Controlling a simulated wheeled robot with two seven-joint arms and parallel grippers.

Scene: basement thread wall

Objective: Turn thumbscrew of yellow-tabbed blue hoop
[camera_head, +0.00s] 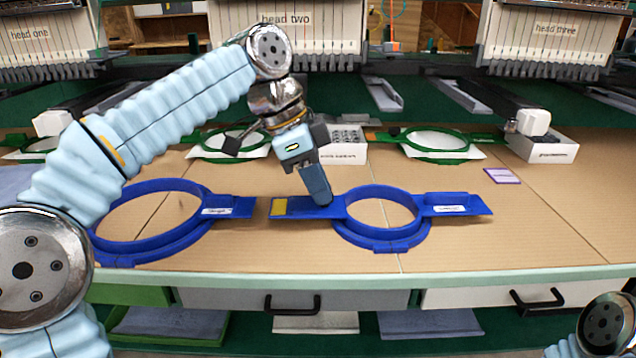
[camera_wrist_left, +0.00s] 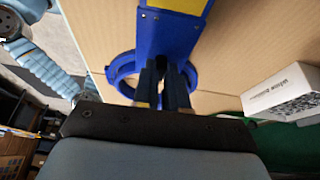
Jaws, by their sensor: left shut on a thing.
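The yellow-tabbed blue hoop (camera_head: 427,232) lies flat on the table, with its yellow tab (camera_head: 279,207) at the left end of its left arm. In the left wrist view the hoop's blue arm (camera_wrist_left: 168,35) runs up from the ring to the yellow tab (camera_wrist_left: 185,4). My left gripper (camera_head: 326,200) reaches down to where the left arm meets the ring, its fingers close together. It is shut on a small part there, apparently the thumbscrew, which the fingers hide. In the left wrist view the fingertips (camera_wrist_left: 165,75) are against the hoop. My right gripper is out of view.
A larger blue hoop (camera_head: 228,207) with a white label lies close on the left. Green hoops (camera_head: 437,142), white boxes (camera_head: 346,148) and a purple card (camera_head: 502,176) lie behind. The machine heads hang above; the table's front right is clear.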

